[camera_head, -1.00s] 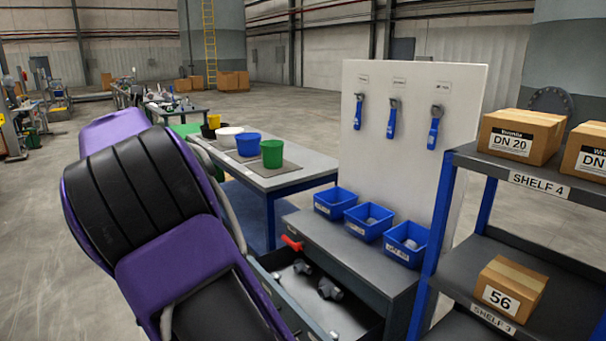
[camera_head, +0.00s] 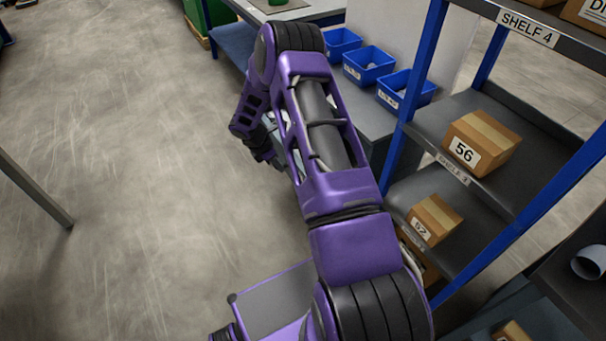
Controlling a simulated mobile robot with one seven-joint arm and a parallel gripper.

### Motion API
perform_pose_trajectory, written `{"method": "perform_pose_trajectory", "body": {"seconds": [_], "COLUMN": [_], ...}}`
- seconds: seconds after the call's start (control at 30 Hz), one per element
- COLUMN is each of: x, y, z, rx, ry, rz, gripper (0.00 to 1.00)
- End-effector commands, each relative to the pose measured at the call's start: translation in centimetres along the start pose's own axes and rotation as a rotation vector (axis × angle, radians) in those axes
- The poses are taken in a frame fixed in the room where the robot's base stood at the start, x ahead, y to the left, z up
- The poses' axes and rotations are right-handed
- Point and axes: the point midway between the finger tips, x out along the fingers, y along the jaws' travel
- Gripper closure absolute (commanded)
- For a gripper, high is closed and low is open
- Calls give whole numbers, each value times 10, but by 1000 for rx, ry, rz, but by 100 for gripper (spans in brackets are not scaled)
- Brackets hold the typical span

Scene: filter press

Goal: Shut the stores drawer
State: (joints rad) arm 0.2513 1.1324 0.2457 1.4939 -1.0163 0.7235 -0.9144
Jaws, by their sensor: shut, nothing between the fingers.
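The grey stores cabinet (camera_head: 372,118) stands behind my arm, with its top partly in sight. Its drawer is almost wholly hidden behind my purple forearm, so I cannot tell how far it stands open. My gripper (camera_head: 270,158) is at the end of the bent wrist, left of the forearm and close to the drawer's side of the cabinet. It is shut and empty. Its fingertips are small and partly hidden, and I cannot tell whether they touch the drawer.
Blue bins (camera_head: 369,65) stand on the cabinet top. A shelf rack with blue posts (camera_head: 414,75) and numbered boxes (camera_head: 481,142) stands close on the right of my arm. A workbench (camera_head: 235,43) is at the back. The floor on the left is clear, except for a grey post (camera_head: 35,190).

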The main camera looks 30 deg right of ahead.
Motion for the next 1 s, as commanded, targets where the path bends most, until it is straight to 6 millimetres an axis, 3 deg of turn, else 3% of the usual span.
{"method": "perform_pose_trajectory", "body": {"seconds": [0.27,0.6,0.8,1.0], "x": [32,104,113,117], "y": [-5,-6,-5,-5], "z": [-2,-2,26,35], "rx": [7,7,10,6], "ry": [7,6,5,5], "rz": [-14,-12,-10,-9], "gripper": [100,100,100,100]}}
